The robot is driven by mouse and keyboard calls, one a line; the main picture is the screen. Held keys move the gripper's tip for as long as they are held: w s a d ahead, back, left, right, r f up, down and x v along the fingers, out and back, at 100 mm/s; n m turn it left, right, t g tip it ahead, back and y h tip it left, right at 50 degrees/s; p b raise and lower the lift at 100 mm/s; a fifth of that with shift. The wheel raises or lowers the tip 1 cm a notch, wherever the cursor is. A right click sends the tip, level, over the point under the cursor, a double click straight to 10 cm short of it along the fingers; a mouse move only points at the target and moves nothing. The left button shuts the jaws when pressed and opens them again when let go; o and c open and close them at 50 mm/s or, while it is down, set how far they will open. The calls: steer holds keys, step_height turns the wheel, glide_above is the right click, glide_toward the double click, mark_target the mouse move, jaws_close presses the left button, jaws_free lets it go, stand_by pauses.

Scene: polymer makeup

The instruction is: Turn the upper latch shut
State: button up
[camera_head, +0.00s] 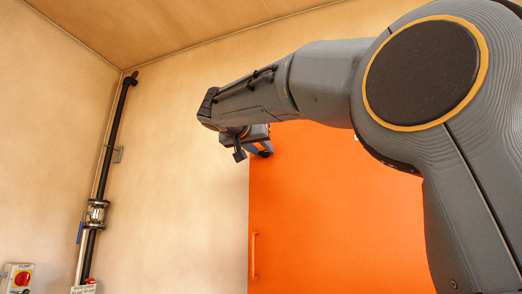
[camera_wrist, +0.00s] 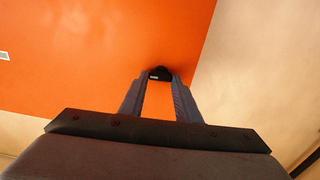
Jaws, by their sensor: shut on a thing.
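The upper latch is a small black piece at the edge of the orange door (camera_head: 330,215), near its upper left corner in the head view. The latch (camera_wrist: 160,71) also shows in the wrist view, dark with a small pale mark, against the orange door face. My gripper (camera_wrist: 160,80) has its two grey fingers on either side of the latch and is shut on it. In the head view my gripper (camera_head: 265,149) is at the door's upper left. There the latch is mostly hidden by the fingers, and its exact angle cannot be told.
A vertical orange handle (camera_head: 254,256) is on the door's left side, below my gripper. A dark pipe with a valve (camera_head: 96,213) runs up the wall corner at left. A pump switch box (camera_head: 20,279) sits at lower left. The beige wall between them is clear.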

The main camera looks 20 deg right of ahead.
steer(key=n+b, duration=0.2)
steer(key=n, duration=0.2)
steer(key=shift+w+a+f+n, duration=0.1)
steer(key=shift+n, duration=0.2)
steer(key=n+b, duration=0.1)
steer(key=n, duration=0.8)
steer(key=shift+a, duration=0.1)
steer(key=shift+f+n+p, duration=0.1)
steer(key=shift+n+p, duration=0.55)
steer(key=shift+n, duration=1.25)
steer(key=o, duration=1)
steer(key=shift+o, duration=0.2)
